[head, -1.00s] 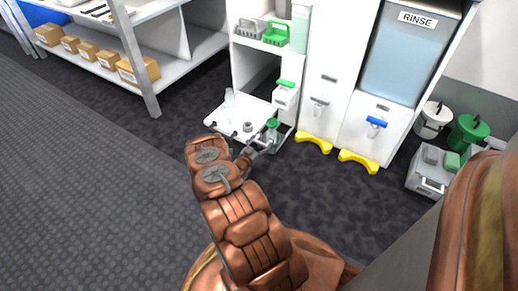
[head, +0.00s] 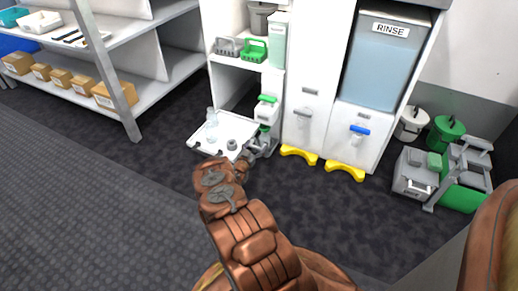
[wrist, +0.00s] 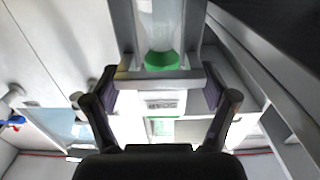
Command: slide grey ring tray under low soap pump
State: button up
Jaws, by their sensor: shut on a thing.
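The grey ring tray (head: 263,147) is low at the foot of the white cabinet, right of a white shelf tray. A green-topped item above it is partly hidden beneath the low soap pump (head: 267,112), a white box with a green top. My gripper (head: 247,157) meets the tray's near side. In the wrist view, my gripper (wrist: 160,92) has its pads at both ends of a grey bar (wrist: 155,79), seemingly part of the tray. A clear body with a green end (wrist: 162,61) shows just beyond the bar. The ring itself cannot be made out.
The white shelf tray (head: 205,146) holds a clear bottle (head: 212,120) and a small grey ring-like piece (head: 233,144). Yellow floor stops (head: 345,171) stand right. A grey bin (head: 413,176) is further right. Dark floor left of the cabinet is clear.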

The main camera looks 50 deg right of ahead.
jog(key=shift+d, duration=0.1)
jog(key=o, duration=1.5)
jog(key=s+a, duration=0.2)
jog(key=a, duration=1)
jog(key=shift+s, duration=0.1)
